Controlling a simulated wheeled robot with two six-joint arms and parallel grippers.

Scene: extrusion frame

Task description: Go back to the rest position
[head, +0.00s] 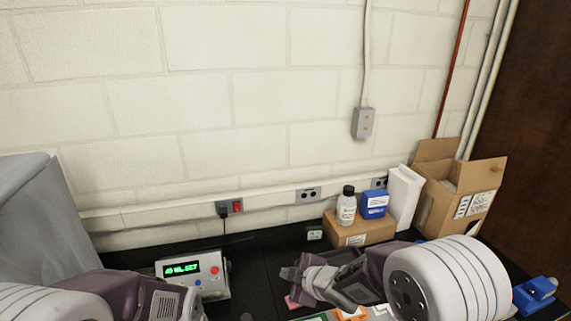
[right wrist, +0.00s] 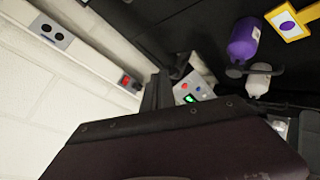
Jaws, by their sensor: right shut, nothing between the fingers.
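My right gripper (head: 290,274) shows in the head view above the black bench, its fingers pointing left and closed on nothing. It is to the right of a grey box with a green display (head: 190,270). In the right wrist view my dark gripper parts fill the lower middle, and the display box (right wrist: 192,92) shows beyond them. My left arm comes in at the lower left of the head view; its fingers are not visible.
A cardboard box (head: 362,230) bears a white bottle (head: 346,208) and a blue box (head: 374,204). An open carton (head: 455,200) stands to the right. In the right wrist view a purple bottle (right wrist: 243,40) and a yellow-framed sign (right wrist: 288,22) are near the top right.

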